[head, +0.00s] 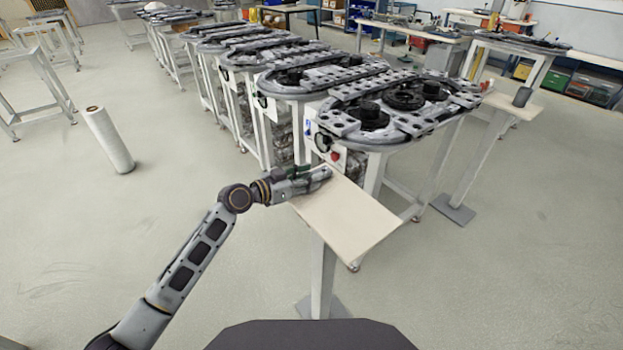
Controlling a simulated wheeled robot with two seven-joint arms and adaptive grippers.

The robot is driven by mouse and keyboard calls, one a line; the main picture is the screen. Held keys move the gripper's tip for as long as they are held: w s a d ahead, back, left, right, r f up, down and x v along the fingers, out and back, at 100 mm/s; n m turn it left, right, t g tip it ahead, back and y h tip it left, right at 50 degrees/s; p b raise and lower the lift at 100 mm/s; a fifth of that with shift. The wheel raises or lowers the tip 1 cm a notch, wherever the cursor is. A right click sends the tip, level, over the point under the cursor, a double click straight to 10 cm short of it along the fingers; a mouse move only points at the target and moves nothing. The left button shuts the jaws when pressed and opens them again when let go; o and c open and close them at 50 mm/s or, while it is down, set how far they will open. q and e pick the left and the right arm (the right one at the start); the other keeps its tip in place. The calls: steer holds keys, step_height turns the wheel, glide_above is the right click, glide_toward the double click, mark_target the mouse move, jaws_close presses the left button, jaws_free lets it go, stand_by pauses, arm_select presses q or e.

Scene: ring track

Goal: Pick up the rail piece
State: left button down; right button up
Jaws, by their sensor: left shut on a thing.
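My left gripper (312,180) reaches in from the left over the far left corner of a small pale table (350,222). It is shut on a small grey piece, which looks like the rail piece (321,174). The piece is close to the table top at its far left edge; I cannot tell whether it touches the top. The gripper's fingers partly hide it. My right gripper is not in view.
A ring track (440,122) on a white frame stands just behind the small table, with more ring tracks in a row behind it. A white roll (108,140) stands on the floor at left. Another pale stand (490,150) is at right.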

arm_select(q)
steer(key=shift+r, duration=0.25)
steer(key=shift+r, duration=0.9)
step_height(320, 180, up, 6)
steer(key=shift+r+p, duration=0.2)
steer(key=shift+p, duration=0.5)
steer(key=shift+r, duration=0.8)
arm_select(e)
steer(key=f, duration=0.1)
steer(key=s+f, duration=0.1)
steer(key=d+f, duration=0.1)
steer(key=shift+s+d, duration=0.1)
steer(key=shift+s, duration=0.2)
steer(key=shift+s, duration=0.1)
